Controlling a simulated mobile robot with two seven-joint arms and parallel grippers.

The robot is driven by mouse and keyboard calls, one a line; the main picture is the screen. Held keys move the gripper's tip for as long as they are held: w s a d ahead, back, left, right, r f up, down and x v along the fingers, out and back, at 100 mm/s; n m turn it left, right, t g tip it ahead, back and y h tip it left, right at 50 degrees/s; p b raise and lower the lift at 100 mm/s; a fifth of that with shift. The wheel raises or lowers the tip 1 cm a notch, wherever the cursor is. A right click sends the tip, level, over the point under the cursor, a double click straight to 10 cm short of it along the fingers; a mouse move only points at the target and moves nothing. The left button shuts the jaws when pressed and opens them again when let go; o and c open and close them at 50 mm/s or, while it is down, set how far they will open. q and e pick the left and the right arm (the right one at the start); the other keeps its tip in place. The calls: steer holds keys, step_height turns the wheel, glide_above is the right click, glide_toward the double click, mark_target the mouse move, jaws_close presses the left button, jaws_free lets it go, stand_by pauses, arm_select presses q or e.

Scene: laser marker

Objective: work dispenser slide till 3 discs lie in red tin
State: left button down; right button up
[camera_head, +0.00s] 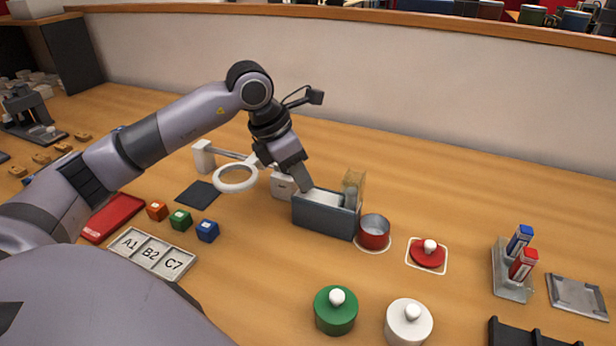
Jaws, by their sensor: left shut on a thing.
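The dispenser (323,218) is a dark grey box with a pale top and an upright tan part at its right end. My left gripper (303,187) reaches down to the left end of the dispenser and is shut on its slide; the fingertips are small and partly hidden. The red tin (374,236) stands open just right of the dispenser, on a white-outlined spot. I see a grey inside but cannot make out any discs in it. My right gripper is not in view.
A red lid (428,256) with a white knob lies right of the tin. Green (335,313) and white (408,325) lidded tins stand in front. A white ring-shaped magnifier (236,178) stands left of the dispenser. A marker stand (511,270) is at right.

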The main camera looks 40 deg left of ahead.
arm_select(q)
steer(key=shift+a, duration=0.25)
steer(key=c, duration=1.2)
jaws_free()
steer(key=shift+s+r, duration=0.1)
steer(key=shift+r, duration=0.05)
steer(key=shift+v, duration=3.5)
